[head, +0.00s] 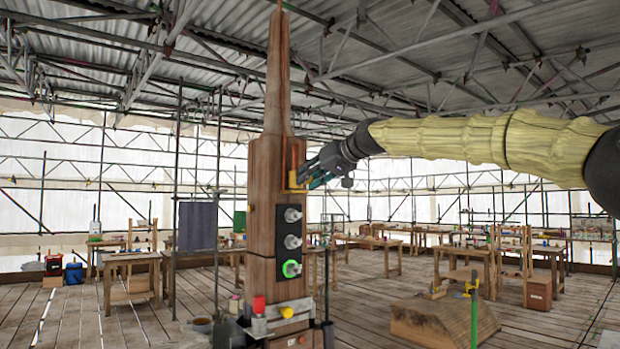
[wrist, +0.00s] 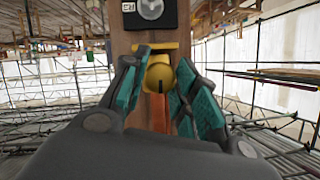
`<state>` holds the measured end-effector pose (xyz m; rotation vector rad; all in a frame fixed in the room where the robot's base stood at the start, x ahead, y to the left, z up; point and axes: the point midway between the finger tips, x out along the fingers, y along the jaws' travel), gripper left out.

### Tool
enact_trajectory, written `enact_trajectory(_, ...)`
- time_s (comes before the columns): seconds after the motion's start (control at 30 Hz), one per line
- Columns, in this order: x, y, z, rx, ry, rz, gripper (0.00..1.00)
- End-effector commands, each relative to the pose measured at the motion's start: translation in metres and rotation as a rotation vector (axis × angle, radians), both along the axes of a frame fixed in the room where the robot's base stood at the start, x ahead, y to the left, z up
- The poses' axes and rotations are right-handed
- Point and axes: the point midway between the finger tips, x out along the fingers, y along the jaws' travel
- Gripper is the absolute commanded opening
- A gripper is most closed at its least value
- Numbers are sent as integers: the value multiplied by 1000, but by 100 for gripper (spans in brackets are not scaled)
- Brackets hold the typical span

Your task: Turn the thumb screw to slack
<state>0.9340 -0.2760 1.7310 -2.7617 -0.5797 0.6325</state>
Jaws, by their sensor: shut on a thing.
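The wooden spire (head: 265,200) stands upright in the middle of the head view, tapering to a point. My gripper (head: 309,176) reaches its upper right face from the right, at a yellow fitting (head: 292,181). In the wrist view, the thumb screw (wrist: 158,76) is a rounded yellow knob with a dark slot. It sits between the teal pads of my gripper (wrist: 160,88), which is shut on it. A flat yellow piece (wrist: 170,47) shows behind the knob. The head view does not show the knob clearly.
A black panel with several round knobs (head: 292,241) is on the spire below my gripper; the lowest has a green ring. A red cap (head: 259,304) and a yellow part (head: 287,312) are near its base. Workbenches (head: 130,262) and a wooden block (head: 443,320) stand around on the plank floor.

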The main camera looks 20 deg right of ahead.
Motion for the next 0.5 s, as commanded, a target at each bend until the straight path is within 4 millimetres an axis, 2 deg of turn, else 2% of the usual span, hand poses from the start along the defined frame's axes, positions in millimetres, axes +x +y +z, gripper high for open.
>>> enact_trajectory(0.5, 0, 0, -2, -79, -25, 0, 5)
